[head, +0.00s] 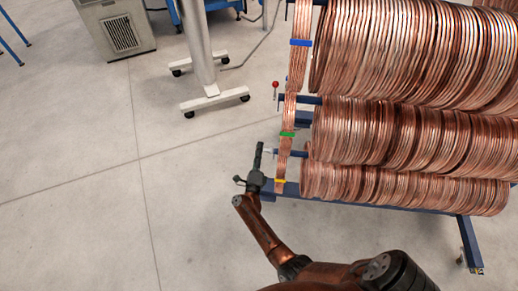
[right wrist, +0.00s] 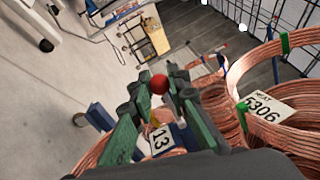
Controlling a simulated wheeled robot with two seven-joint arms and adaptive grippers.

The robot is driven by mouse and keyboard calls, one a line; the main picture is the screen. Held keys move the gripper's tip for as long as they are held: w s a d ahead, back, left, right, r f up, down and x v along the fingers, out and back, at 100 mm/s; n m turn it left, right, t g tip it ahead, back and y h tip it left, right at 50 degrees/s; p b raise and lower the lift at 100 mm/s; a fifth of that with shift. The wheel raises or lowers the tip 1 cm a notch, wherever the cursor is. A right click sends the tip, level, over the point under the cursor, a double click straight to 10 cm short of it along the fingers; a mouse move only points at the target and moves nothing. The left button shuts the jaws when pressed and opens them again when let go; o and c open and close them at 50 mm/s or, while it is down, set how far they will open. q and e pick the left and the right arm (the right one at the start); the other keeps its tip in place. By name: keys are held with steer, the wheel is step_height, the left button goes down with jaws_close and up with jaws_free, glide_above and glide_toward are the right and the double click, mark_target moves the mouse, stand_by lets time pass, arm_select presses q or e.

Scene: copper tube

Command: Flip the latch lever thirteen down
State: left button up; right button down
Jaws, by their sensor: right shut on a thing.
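My right gripper (head: 259,152) is at the left end of the lowest copper row in the head view. In the right wrist view its green fingers (right wrist: 168,82) are shut around a lever with a red ball knob (right wrist: 159,84). The knob shows between the fingertips. A white plate marked 13 (right wrist: 161,141) shows just below, between the fingers. The lever's shaft is mostly hidden by the fingers, so its tilt is unclear. In the head view the gripper hides this knob. My left gripper is not in view.
A blue rack (head: 385,205) carries rows of copper coils (head: 400,130). Another red-knobbed lever (head: 275,86) stands higher on its left side. A tag marked 5306 (right wrist: 269,108) lies on a coil. A wheeled stand (head: 213,98) is farther back. The floor to the left is clear.

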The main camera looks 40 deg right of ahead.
steer(key=shift+a+f+n, duration=0.1)
steer(key=shift+f+n, duration=0.05)
steer(key=shift+n, duration=0.15)
steer(key=c, duration=1.8)
jaws_free()
